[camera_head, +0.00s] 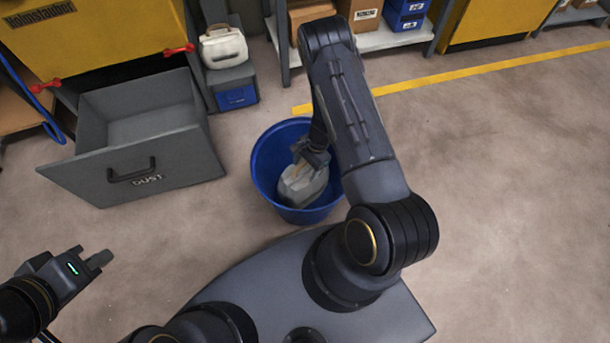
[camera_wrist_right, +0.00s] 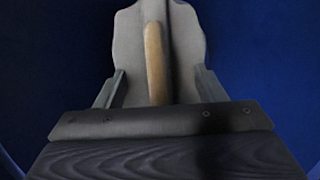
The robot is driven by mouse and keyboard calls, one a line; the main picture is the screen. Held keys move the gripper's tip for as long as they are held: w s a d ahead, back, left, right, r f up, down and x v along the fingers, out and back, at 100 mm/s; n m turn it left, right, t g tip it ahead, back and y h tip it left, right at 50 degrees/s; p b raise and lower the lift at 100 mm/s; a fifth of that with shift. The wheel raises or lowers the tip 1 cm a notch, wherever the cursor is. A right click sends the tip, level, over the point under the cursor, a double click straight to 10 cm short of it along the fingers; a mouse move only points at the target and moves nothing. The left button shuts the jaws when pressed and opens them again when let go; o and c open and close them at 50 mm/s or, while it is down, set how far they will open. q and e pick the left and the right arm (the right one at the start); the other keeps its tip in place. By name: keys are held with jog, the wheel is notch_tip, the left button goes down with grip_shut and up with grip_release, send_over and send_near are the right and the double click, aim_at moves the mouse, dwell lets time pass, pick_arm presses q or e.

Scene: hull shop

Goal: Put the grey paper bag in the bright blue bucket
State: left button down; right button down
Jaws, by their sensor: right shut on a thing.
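The bright blue bucket (camera_head: 262,172) stands on the floor in front of me. The grey paper bag (camera_head: 302,187) is inside the bucket's rim, held by my right gripper (camera_head: 312,160), which reaches down from above. In the right wrist view the bag (camera_wrist_right: 190,50) sits between the two fingers of my right gripper (camera_wrist_right: 157,88), with a tan handle strip along its middle and blue bucket wall around it. I cannot tell if the bag touches the bucket's bottom. My left gripper (camera_head: 88,257) is empty at the lower left, away from the bucket; its finger gap is unclear.
An open grey drawer labelled DUST (camera_head: 125,168) juts out left of the bucket. A blue-and-grey box (camera_head: 235,92) with a pale container (camera_head: 223,47) on top stands behind. A shelf (camera_head: 385,40) holds boxes. The floor at right is clear beside a yellow line.

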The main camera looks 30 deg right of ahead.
jog(key=shift+f+b, duration=0.75)
jog(key=shift+f, duration=1.45)
jog(key=shift+f, duration=0.15)
jog(key=shift+c, duration=1.6)
grip_release()
